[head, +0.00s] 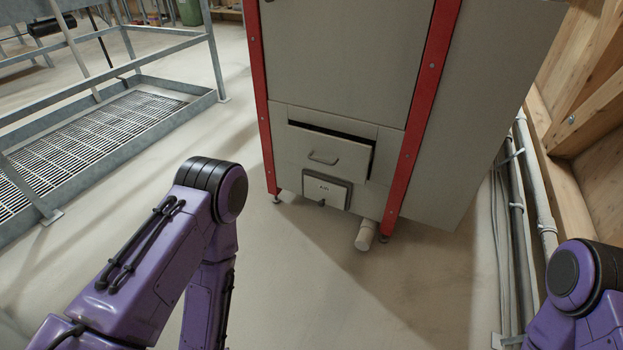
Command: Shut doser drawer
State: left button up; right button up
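The doser drawer (322,153) is in the lower front of a grey cabinet with red corner posts, in the middle of the head view. It has a thin bar handle (323,159). It stands a little way out, with a dark gap along its top and right edge. My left arm comes in at the lower left and bends down, and my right arm shows only at the lower right corner. Neither gripper is in view.
Below the drawer is a small labelled hatch (326,189), and a pipe stub (366,235) sticks out at the floor. A metal railing with a grating (90,140) stands at the left. Pipes (530,180) and a wooden wall are at the right. The floor before the cabinet is clear.

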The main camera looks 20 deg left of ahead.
aim_at(341, 154)
jog(key=z, duration=0.3)
jog(key=i, duration=1.1)
jog(key=u, duration=0.7)
